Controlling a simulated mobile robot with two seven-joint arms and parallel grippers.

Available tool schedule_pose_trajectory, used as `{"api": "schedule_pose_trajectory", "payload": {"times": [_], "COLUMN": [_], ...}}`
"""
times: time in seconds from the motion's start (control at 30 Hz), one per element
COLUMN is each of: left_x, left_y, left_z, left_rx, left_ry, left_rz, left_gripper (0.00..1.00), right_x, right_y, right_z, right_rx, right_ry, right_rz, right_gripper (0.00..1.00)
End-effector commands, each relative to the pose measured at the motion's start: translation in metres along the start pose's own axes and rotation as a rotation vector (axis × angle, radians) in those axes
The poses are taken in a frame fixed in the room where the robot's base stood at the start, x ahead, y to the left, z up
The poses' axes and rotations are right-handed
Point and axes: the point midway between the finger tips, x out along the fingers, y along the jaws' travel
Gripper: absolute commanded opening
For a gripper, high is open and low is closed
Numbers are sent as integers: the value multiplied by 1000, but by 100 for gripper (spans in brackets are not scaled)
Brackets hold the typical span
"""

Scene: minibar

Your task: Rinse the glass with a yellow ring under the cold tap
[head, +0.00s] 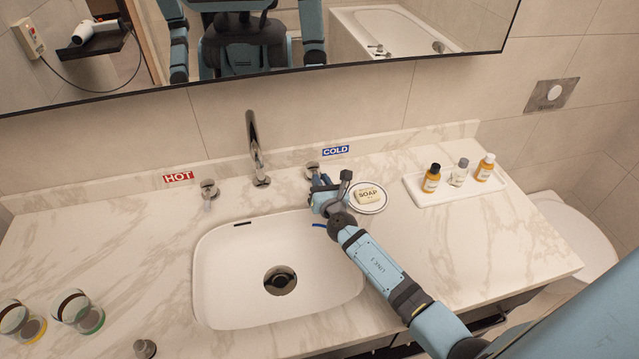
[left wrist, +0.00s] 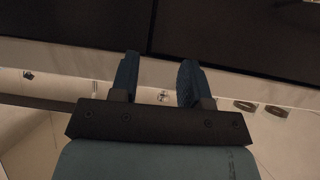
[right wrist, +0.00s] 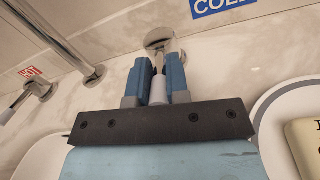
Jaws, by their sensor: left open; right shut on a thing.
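The glass with a yellow ring (head: 33,331) stands on the counter at the far left edge of the head view, partly cut off. The cold tap (head: 312,168) is the knob under the blue COLD label, and it fills the gap of my right gripper in the right wrist view (right wrist: 159,40). My right gripper (head: 318,186) is shut on the cold tap handle. The spout (head: 254,150) stands over the back of the sink (head: 215,290), and no running water can be made out. My left gripper (left wrist: 159,78) is open and empty, away from the glass.
A green-ringed glass (head: 85,313) stands right of the yellow-ringed one. The hot tap (head: 209,188) is left of the spout. A soap dish (head: 372,210) sits beside my right gripper. A tray with bottles (head: 420,195) is farther right. The counter left of the sink is mostly clear.

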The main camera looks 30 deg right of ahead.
Motion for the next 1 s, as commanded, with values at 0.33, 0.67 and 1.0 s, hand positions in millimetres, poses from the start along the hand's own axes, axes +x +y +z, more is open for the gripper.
{"api": "schedule_pose_trajectory", "payload": {"times": [0.33, 0.67, 1.0], "left_x": [0, -1, 1], "left_y": [0, 0, 0], "left_z": [-1, -1, 0], "left_rx": [0, 0, 0], "left_ry": [1, 1, 2], "left_rz": [0, 0, 0], "left_gripper": [43, 43, 43], "right_x": [0, -14, -88], "right_y": [0, 0, 0], "right_z": [0, -1, -1], "right_rx": [1, 2, 2], "right_ry": [0, 1, 2], "right_rz": [-2, -2, -1], "right_gripper": [41, 41, 41]}}
